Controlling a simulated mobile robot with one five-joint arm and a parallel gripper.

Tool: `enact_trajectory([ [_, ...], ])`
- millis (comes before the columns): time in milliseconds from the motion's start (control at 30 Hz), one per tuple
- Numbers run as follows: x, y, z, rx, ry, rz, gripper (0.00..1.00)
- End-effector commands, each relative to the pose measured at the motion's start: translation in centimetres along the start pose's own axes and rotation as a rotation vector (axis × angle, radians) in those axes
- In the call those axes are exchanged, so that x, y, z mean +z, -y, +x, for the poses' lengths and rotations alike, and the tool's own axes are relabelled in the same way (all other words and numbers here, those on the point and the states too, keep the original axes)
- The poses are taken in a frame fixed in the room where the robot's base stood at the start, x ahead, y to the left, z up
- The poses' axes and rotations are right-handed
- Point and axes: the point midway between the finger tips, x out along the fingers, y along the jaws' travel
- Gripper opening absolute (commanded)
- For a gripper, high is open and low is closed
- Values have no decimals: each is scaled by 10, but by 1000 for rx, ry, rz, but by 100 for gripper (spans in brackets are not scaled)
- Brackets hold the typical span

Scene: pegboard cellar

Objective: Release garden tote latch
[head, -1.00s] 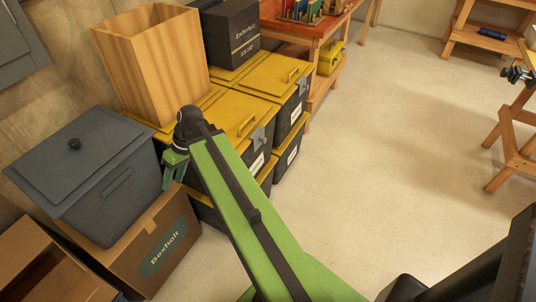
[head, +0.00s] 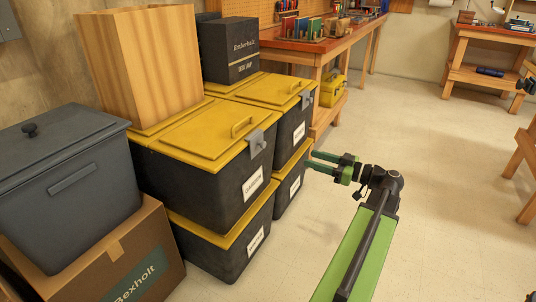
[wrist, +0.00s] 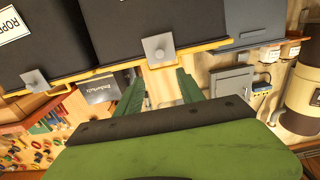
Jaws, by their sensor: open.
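Two black totes with yellow lids sit on top of two similar totes. The near upper tote (head: 205,180) has a grey latch (head: 257,143) over its lid edge; in the wrist view a latch (wrist: 158,48) shows above my fingertips. The far upper tote (head: 292,128) has its own grey latch (head: 307,100), and in the wrist view a latch (wrist: 35,80) shows at left. The labels are too small to read in the head view; one at the wrist view's upper left starts "ROPE". My gripper (head: 313,161) is open, empty, right of the totes, pointing left; its fingers (wrist: 159,78) are apart.
A wooden bin (head: 140,65) and a dark box (head: 229,50) stand on the totes. A grey lidded bin (head: 80,205) rests on a cardboard box (head: 120,265) at left. A workbench (head: 320,47) stands behind. Floor (head: 440,190) at right is clear.

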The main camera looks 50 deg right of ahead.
Motion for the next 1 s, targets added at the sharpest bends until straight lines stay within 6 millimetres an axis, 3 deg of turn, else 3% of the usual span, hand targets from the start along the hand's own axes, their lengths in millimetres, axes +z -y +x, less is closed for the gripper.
enact_trajectory([
  [167,0,2,31,-6,1,1,45],
  [600,0,2,140,-7,2,2,45],
  [800,0,1,167,-4,2,2,45],
  [1000,0,2,173,-4,2,2,45],
])
